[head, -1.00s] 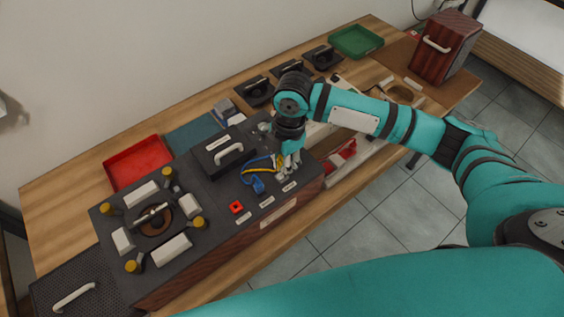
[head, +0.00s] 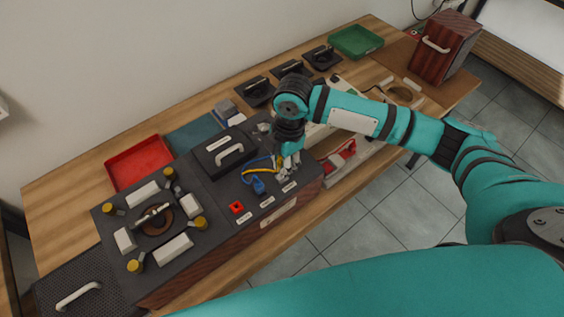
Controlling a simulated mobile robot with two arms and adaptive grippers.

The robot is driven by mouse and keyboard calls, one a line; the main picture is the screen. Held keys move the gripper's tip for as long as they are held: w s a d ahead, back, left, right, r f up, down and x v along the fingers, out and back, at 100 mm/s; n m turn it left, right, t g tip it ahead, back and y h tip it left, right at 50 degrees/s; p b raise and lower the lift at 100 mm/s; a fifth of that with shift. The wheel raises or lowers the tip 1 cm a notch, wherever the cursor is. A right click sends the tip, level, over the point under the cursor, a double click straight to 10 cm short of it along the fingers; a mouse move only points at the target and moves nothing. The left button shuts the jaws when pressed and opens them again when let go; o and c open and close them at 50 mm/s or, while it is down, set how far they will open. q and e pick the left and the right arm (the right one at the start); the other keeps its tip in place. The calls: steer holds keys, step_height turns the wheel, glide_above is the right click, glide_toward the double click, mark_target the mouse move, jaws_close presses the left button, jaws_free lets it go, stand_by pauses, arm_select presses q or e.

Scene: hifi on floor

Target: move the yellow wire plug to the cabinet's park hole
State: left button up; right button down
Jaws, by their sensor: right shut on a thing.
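The cabinet (head: 220,185) is a long box with a dark top and wood-coloured sides, standing on the wooden bench. My right gripper (head: 287,163) is low over the right end of its top. It is shut on what looks like the yellow wire's plug, mostly hidden by the fingers. The yellow wire (head: 258,159) curves left from the gripper, beside a blue wire. A blue plug (head: 258,186) sits on the top just left of the gripper. I cannot tell which hole is the park hole. My left gripper is out of view.
A black box with a white handle (head: 229,154) stands behind the wires. A turntable-like part (head: 155,219) with white blocks and yellow knobs fills the cabinet's left side. A red tray (head: 138,162) and green tray (head: 356,41) lie on the bench. Small white labels line the cabinet's front edge.

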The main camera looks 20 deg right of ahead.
steer(key=shift+f, duration=0.95)
stand_by(1.1)
stand_by(0.4)
steer(key=c, duration=1.2)
jaws_free()
steer(key=r+p, duration=0.1)
steer(key=r, duration=0.4)
steer(key=d+r+p, duration=0.1)
steer(key=r+p, duration=0.1)
steer(key=r, duration=0.4)
steer(key=r+p, duration=0.2)
steer(key=r, duration=0.4)
steer(key=shift+w+d, duration=0.15)
steer(key=shift+w, duration=0.05)
steer(key=shift+f, duration=0.1)
